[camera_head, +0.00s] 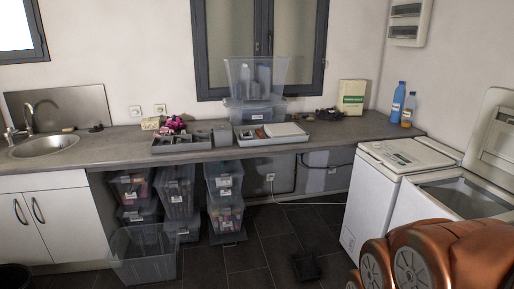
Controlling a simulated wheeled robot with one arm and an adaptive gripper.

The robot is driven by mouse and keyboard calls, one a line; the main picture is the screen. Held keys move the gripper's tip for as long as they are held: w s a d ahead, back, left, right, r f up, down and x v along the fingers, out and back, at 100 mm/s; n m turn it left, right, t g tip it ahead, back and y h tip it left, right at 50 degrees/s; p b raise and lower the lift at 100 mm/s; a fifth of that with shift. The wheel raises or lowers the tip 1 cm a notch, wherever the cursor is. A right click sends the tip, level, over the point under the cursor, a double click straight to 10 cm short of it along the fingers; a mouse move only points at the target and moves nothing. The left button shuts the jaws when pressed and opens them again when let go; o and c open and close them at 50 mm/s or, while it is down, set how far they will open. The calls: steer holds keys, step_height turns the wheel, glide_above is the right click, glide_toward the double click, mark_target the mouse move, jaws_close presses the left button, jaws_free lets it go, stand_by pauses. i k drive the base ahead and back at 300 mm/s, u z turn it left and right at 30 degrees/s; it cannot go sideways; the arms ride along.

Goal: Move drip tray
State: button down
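A small black flat square thing (305,266), which looks like a drip tray, lies on the dark tiled floor in front of the washers. I cannot tell for certain that it is the drip tray. Two shallow trays also sit on the counter: a grey one with compartments (181,146) and a lighter one (272,142) holding small items and a white flat piece. My copper-coloured arm fills the lower right corner and hides part of the washers and floor. My gripper is not in view.
Two white toploaders (380,195) stand at the right, the nearer one with its lid (494,135) raised. Clear bins (145,265) are stacked under the counter (90,150), one standing out on the floor. A white cable (300,204) runs along the wall. The middle floor is mostly free.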

mark_target(307, 268)
steer(key=i, duration=2.45)
steer(key=u, duration=0.8)
